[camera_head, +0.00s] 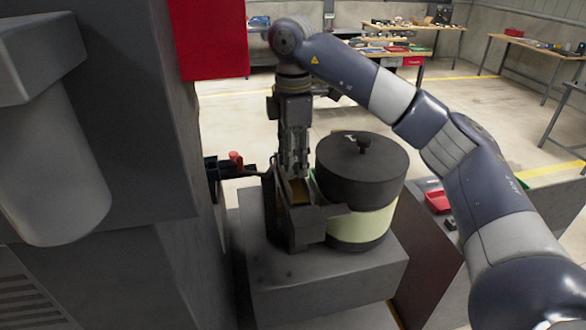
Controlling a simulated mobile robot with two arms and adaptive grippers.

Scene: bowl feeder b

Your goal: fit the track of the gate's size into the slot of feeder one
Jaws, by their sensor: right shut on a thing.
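The feeder (360,190) stands on a grey block, with a round dark lid with a knob and a pale yellow band below. I cannot read a number on it. Against its left side is a dark angular bracket (304,225) with an upright slot-like opening. My right gripper (296,172) points straight down over this opening, shut on a track that is mostly hidden by the fingers and the bracket. A small brown-yellow patch shows just below the fingertips; I cannot tell whether it is the track or the slot's inside. My left gripper is out of view. I cannot make out the gate.
A large dark machine housing (130,110) fills the left, with a red panel (208,38) near its top. The grey block (325,285) carries the feeder. Workbenches stand far back, beyond open floor.

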